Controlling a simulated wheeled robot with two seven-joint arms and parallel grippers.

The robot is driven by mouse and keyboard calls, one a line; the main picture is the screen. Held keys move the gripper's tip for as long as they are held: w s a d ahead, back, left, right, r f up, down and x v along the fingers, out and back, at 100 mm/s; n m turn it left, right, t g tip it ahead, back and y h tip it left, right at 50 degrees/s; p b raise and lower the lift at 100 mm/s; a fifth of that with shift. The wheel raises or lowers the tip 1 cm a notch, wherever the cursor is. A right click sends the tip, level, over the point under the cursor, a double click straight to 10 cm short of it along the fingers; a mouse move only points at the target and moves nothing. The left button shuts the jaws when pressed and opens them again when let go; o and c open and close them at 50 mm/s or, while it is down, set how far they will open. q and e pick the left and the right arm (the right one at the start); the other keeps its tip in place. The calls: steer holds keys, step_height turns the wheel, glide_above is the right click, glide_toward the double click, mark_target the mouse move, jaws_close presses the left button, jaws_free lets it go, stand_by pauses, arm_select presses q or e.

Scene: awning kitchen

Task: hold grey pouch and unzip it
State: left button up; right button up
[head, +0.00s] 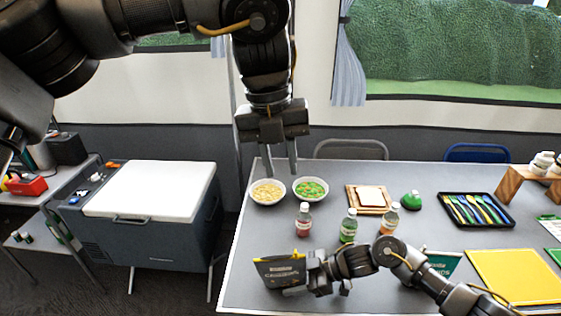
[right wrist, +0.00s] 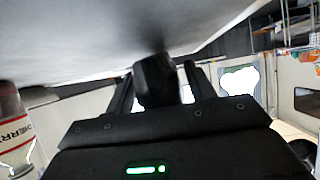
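The grey pouch (head: 280,273) is dark, with yellow along its top edge and pale lettering on its face. It stands roughly upright near the table's front left in the head view. My right gripper (head: 308,271) is at the pouch's right side. In the right wrist view its fingers (right wrist: 160,85) are apart, on either side of a dark shape that looks like the pouch edge-on, with narrow light gaps beside it. My left gripper (head: 279,168) points down, open and empty, high above and behind the pouch. The zip cannot be made out clearly.
Three bottles (head: 348,228) stand behind the pouch and right arm. Two bowls (head: 268,192) sit at the back left. A cutlery tray (head: 476,210), a yellow board (head: 515,277) and a bread board (head: 354,200) lie rightward. A white-lidded cooler (head: 152,190) stands left, off the table.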

steer(key=shift+o, duration=0.7)
steer(key=b+v, duration=0.1)
steer(key=v, duration=0.9)
steer(key=shift+d+r, duration=0.15)
steer(key=shift+d, duration=0.25)
